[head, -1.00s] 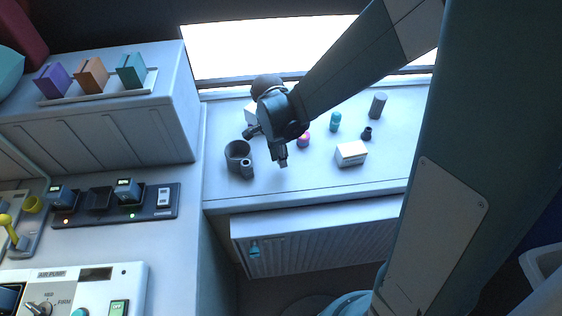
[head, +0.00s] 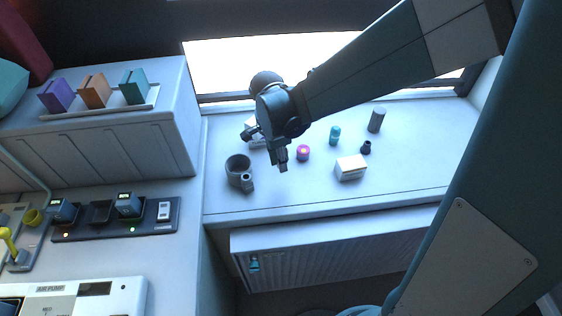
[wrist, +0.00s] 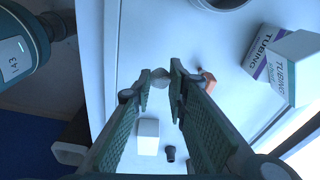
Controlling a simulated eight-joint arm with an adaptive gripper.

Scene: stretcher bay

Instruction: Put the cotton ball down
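A pale, greyish round ball, which looks like the cotton ball (wrist: 160,77), sits between the fingertips of my gripper (wrist: 161,86) in the wrist view. Both green-padded fingers appear to touch it, one on each side. In the head view my gripper (head: 264,150) hangs over the pale counter (head: 320,194), with its fingers pointing down. The ball cannot be made out there. How high the fingertips are above the counter is unclear.
On the counter stand a dark cup (head: 238,166), a pink-purple jar (head: 303,152), a teal bottle (head: 335,134), a white box (head: 350,168), a small dark piece (head: 366,147) and a grey cylinder (head: 376,120). Tubing boxes (wrist: 282,66) show in the wrist view. The counter's front strip is clear.

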